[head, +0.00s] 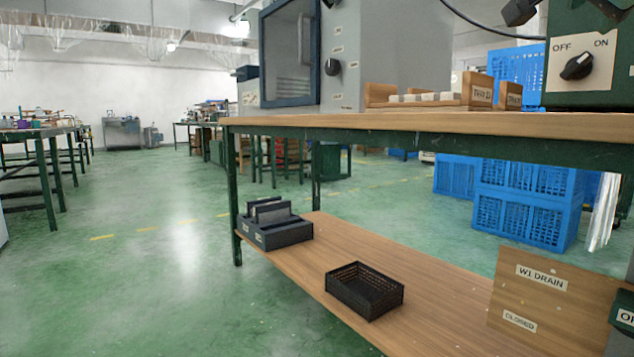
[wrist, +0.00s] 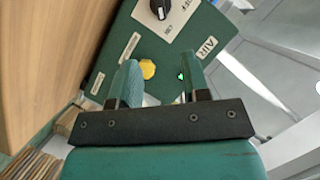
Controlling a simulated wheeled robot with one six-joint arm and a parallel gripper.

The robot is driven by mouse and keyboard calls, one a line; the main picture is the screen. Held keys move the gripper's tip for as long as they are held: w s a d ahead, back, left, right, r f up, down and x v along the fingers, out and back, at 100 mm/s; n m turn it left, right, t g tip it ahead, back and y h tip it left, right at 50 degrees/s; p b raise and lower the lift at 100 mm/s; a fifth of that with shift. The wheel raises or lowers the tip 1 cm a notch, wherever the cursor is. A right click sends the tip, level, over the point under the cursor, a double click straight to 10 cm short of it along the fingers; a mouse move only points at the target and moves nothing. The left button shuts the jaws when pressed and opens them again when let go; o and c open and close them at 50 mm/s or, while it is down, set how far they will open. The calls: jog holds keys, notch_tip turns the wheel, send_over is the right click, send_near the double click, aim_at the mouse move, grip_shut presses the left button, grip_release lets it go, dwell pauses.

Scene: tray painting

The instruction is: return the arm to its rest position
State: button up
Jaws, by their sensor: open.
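My gripper (wrist: 160,82) shows in the wrist view, its two teal fingers apart with nothing between them. Beyond the fingers is a dark green control box (wrist: 122,62) with a black knob (wrist: 159,9), a yellow button (wrist: 147,69), a small green light (wrist: 181,76) and an AIR label. The yellow button appears between the fingertips; the picture does not show clearly how far away it is. My gripper cannot be made out in the head view.
In the head view, a workbench (head: 420,123) carries a grey machine (head: 385,50), a wooden tray rack (head: 478,90) and a green switch box (head: 590,95). Its lower shelf (head: 300,255) holds a black basket (head: 365,290) and a slotted holder (head: 275,232). Blue crates (head: 525,205) stand behind.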

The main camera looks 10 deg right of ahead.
jog(key=w+a+n+t+y+p, duration=0.2)
jog(key=w+a+n+y+p, duration=0.1)
jog(key=w+a+n+p, duration=0.3)
jog(key=w+a+f+n+g+y+p, duration=0.25)
jog(key=a+f+n+y+p, duration=0.4)
jog(key=a+f+n, duration=0.45)
jog(key=s+a+f+n+g+y+p, duration=0.35)
jog(key=s+a+f+n+g, duration=0.2)
jog(key=s, duration=0.35)
jog(key=s+a+f+n+g+y+p, duration=0.35)
jog(key=s+a+n, duration=0.2)
jog(key=s, duration=0.45)
notch_tip(320, 180, up, 37)
jog(key=a+m+p, duration=0.1)
jog(key=p, duration=3.6)
jog(key=shift+w+f+h+p, duration=0.2)
jog(key=shift+w+h+p, duration=0.15)
jog(key=shift+w, duration=0.1)
